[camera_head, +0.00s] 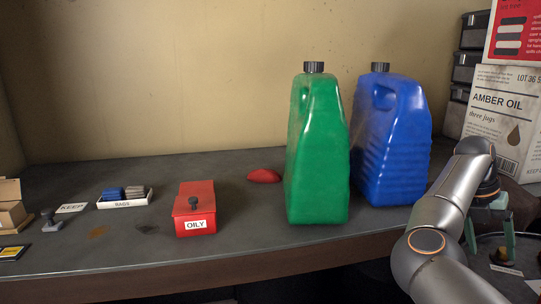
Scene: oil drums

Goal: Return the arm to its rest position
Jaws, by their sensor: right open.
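My right arm comes in from the lower right, and its silver links bend over at the right edge. My right gripper (490,243) points down there, open, with its two fingers apart over a dark round surface. I see nothing held between the fingers. My left gripper is out of view. A green jug (318,155) and a blue jug (392,140), both with black caps, stand upright on the grey bench (260,245), left of my right arm and apart from the gripper.
A red box labelled OILY (194,205), a red lump (264,176), a white RAGS tray (124,204) and a KEEP card (72,208) lie on the bench. An AMBER OIL carton (502,125) stands behind my right arm. The bench front is clear.

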